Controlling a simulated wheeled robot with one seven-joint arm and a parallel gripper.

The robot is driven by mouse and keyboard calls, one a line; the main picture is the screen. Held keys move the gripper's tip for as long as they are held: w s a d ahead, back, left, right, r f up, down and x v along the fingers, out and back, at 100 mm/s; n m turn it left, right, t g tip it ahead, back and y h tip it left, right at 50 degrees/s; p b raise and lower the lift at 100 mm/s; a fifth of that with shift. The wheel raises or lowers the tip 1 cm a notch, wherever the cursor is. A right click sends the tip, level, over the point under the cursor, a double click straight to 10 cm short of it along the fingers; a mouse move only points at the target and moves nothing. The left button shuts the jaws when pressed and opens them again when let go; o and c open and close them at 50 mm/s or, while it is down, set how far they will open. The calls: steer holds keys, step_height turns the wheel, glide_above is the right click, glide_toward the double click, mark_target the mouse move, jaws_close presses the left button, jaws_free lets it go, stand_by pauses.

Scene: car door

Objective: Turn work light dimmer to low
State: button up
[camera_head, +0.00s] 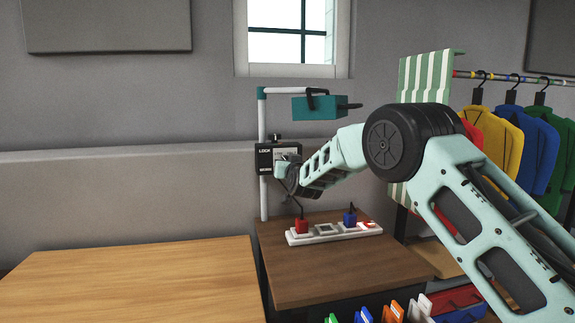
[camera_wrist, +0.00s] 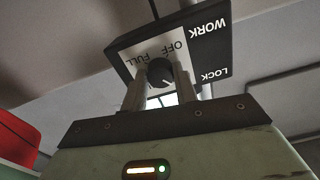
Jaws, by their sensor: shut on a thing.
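The work light's black control box (camera_head: 263,158) is on a white upright post, marked LOCK at the top in the head view. In the wrist view the box (camera_wrist: 212,45) fills the top, with WORK, LOCK, OFF and FULL lettering appearing turned over. Its round dark dimmer knob (camera_wrist: 160,70) sits on a pale plate, between my two fingers. My gripper (camera_wrist: 160,86) is shut on this knob; in the head view my gripper (camera_head: 287,168) covers part of the box front. The knob's pointer setting is too unclear to read. The teal lamp head (camera_head: 318,107) hangs above.
A white power strip (camera_head: 330,231) with red and blue plugs lies on the dark wooden table (camera_head: 330,270) below my arm. A lighter table (camera_head: 130,285) stands bare at left.

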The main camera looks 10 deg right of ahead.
steer(key=shift+f+n, duration=0.15)
steer(key=shift+n, duration=0.55)
steer(key=o, duration=1)
steer(key=shift+s, duration=0.1)
